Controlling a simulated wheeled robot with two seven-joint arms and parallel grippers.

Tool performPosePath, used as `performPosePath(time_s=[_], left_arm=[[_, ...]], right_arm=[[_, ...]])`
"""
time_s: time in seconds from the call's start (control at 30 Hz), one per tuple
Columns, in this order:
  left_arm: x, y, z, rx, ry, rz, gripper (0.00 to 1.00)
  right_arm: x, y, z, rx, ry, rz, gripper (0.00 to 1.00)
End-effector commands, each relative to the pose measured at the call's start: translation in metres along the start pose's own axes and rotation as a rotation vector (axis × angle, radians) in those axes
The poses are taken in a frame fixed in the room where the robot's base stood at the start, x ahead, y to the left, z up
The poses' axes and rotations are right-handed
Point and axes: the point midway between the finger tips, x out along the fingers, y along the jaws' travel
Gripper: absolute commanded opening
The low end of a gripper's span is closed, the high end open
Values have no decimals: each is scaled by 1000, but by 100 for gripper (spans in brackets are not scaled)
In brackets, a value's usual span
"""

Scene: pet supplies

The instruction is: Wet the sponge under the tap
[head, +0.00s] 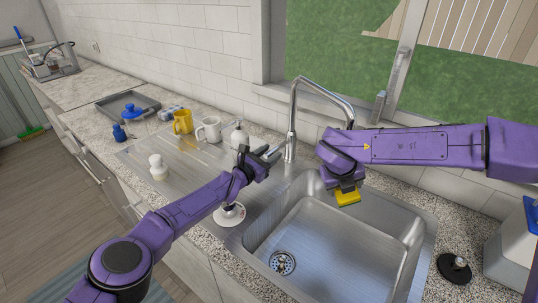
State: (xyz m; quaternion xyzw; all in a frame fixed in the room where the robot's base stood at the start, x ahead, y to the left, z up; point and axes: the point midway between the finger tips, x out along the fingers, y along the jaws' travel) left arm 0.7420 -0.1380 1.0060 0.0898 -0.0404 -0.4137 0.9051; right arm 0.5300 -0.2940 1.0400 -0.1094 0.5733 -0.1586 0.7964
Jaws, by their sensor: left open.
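A chrome tap (292,120) with a tall curved spout stands behind the steel sink (300,250). The spout's outlet end is hidden behind my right arm. My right gripper (346,190) hangs over the sink's back part, shut on the yellow sponge (348,198), whose lower part shows below the fingers. My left gripper (259,153) is open, just left of the tap's base. I cannot tell whether it touches the tap, and I cannot make out the lever clearly. No running water shows.
A grey tray (127,106) is farther left. A black round stopper (454,267) and a pale container (508,255) are at the right.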

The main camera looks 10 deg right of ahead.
Motion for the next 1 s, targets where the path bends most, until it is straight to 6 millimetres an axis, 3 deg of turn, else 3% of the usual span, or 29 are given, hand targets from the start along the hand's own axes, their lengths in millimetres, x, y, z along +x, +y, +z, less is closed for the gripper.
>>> performPosePath(time_s=[0.2,0.27,0.33,0.37,0.7,1.0], left_arm=[[0,0,0,0,-1,0,44],[0,0,0,-1,0,0,28],[0,0,0,-1,0,0,5],[0,0,0,-1,0,0,0],[3,1,14,2,99,-28,0],[2,3,14,-3,131,-26,0]], right_arm=[[0,0,0,0,0,0,43],[0,0,0,0,0,0,43],[0,0,0,0,0,0,43],[0,0,0,0,0,0,43],[0,0,0,0,0,0,43],[0,0,0,0,0,0,43]])
